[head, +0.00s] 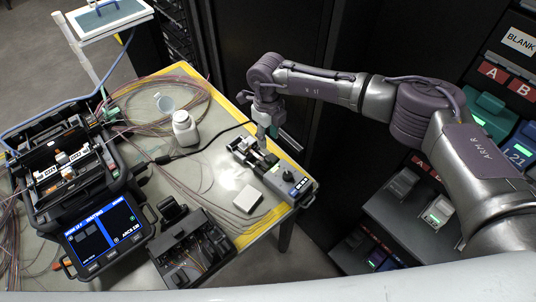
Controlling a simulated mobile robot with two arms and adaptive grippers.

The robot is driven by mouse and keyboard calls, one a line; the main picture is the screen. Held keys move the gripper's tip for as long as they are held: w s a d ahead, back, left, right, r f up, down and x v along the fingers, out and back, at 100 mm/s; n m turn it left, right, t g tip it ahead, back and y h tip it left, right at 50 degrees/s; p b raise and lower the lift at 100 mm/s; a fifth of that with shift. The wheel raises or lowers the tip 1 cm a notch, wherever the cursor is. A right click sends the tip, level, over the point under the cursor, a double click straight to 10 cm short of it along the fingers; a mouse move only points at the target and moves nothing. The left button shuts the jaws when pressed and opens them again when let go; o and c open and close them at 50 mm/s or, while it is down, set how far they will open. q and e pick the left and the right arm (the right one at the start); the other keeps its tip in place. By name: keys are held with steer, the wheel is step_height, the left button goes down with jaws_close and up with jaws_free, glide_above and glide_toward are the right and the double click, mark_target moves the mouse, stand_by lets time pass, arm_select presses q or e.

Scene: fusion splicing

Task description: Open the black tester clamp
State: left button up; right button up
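The tester (288,181) is a small grey and dark bench unit with a knob and a small display, near the table's right edge. Dark clamp parts (257,157) and pale metal pieces sit toward its far left end; which of them is the black clamp, and whether it is open, is too small to tell. My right gripper (268,130) points down just above and behind that end, partly overlapping it in the picture. Its fingertips are small and dark, so their opening and any contact cannot be made out. My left gripper is not in view.
A fusion splicer with a lit blue screen (104,230) stands at the left. A white bottle (185,128), a small white box (248,199) and a dark open case (190,248) lie around the table. Coiled fibres cover the back left. A rack with modules stands right.

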mark_target(268, 159)
step_height(268, 159, down, 10)
steer(key=shift+f+p, duration=0.25)
steer(key=shift+p, duration=0.45)
jaws_close()
